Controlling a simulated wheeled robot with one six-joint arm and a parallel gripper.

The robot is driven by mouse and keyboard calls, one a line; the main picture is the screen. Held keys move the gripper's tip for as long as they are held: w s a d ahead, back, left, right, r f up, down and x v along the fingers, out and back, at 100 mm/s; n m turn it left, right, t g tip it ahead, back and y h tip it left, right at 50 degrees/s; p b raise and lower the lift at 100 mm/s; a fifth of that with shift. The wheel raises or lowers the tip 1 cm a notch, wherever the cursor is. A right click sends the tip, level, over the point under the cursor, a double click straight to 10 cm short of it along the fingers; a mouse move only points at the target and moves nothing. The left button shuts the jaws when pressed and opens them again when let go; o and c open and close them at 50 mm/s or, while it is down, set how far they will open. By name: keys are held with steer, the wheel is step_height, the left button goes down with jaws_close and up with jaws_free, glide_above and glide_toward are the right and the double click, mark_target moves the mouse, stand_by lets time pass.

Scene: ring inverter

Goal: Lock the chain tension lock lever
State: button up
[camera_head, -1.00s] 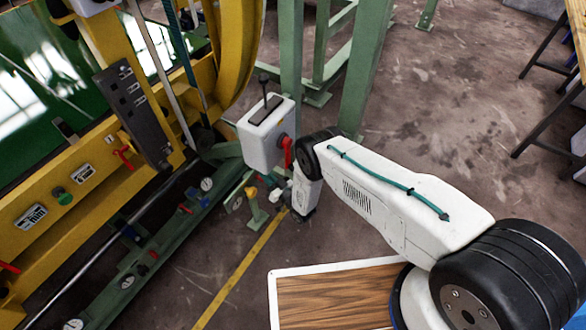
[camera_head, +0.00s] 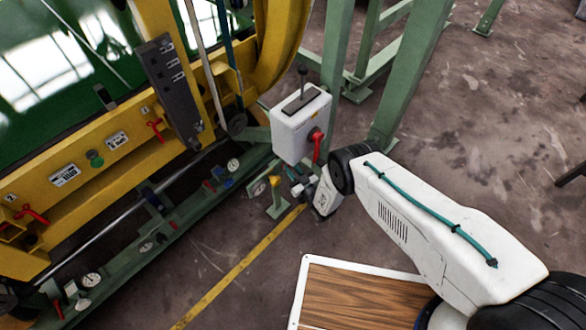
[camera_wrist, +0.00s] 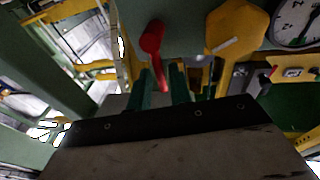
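In the wrist view, a red lever (camera_wrist: 152,42) hangs from a dark green panel, and its lower end shows at the gap between my fingertips. My gripper (camera_wrist: 164,80) has two teal fingers standing apart, so it is open. I cannot tell whether they touch the lever. In the head view my gripper (camera_head: 298,183) is low beside the green rail, below the white box, and partly hidden by my wrist. I cannot tell for sure that this red lever is the chain tension lock lever.
A yellow hexagonal part (camera_wrist: 236,28) and a gauge (camera_wrist: 295,22) sit right of the lever. The white box (camera_head: 300,122) with a red handle (camera_head: 317,146) stands above my wrist. Green posts (camera_head: 410,75) rise behind my arm. More red levers (camera_head: 155,128) are on the yellow frame.

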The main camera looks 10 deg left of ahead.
steer(key=shift+o, duration=0.6)
steer(key=shift+d, duration=0.1)
steer(key=v, duration=0.7)
steer(key=shift+s+d, duration=0.15)
steer(key=shift+s, duration=0.15)
steer(key=shift+f, duration=0.1)
